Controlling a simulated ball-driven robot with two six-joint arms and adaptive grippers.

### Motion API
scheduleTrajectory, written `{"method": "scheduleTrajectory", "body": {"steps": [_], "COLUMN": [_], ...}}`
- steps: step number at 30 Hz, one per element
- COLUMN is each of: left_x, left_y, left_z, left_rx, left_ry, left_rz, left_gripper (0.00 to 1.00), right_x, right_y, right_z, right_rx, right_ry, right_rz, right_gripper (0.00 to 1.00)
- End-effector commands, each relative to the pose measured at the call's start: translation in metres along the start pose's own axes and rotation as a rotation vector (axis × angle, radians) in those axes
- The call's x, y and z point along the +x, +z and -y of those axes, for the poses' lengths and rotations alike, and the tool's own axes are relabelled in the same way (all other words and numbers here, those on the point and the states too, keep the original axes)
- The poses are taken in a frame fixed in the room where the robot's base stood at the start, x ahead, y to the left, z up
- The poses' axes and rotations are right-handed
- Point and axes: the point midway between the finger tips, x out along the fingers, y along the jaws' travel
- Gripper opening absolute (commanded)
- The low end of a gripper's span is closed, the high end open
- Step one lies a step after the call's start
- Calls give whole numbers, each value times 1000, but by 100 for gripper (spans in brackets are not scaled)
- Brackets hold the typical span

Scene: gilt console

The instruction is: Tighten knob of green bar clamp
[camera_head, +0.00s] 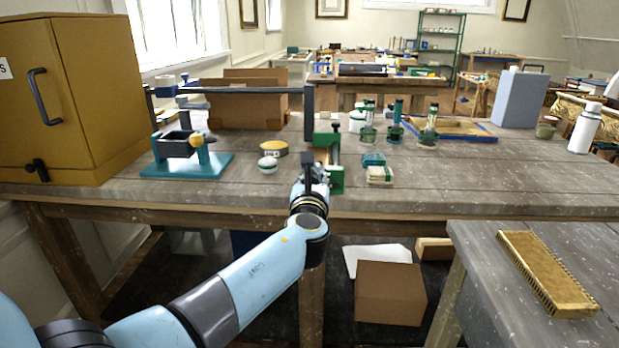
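The green bar clamp (337,180) stands near the front edge of the grey wooden table, just right of the picture's middle. It has green jaws and a dark upright bar, and a tan block shows between the jaws. My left gripper (311,176) is at the clamp's lower left side, overlapping it in the picture. I cannot tell whether its fingers touch the clamp's knob, which I cannot make out behind the gripper. The fingers are small and dark, so their opening is unclear. My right gripper is out of view.
A long dark bar (250,90) spans left of the clamp. A teal-based vise (187,166), a small round tin (268,164) and stacked cloths (379,175) stand nearby. A yellow cabinet (100,100) fills the left end. The table's right front is clear.

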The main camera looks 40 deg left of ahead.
Motion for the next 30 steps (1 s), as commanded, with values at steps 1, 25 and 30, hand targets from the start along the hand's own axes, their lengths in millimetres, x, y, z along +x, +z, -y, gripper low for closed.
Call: {"method": "scheduleTrajectory", "body": {"steps": [1,25,30], "left_x": [0,0,0], "left_y": [0,-3,-2], "left_z": [2,16,16], "left_rx": [-1,0,0], "left_ry": [-1,0,0], "left_rz": [1,0,0], "left_gripper": [0,0,0], "right_x": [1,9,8], "right_y": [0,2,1], "right_z": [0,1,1], "right_rx": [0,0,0], "right_ry": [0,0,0], "right_rz": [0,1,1], "right_gripper": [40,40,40]}}
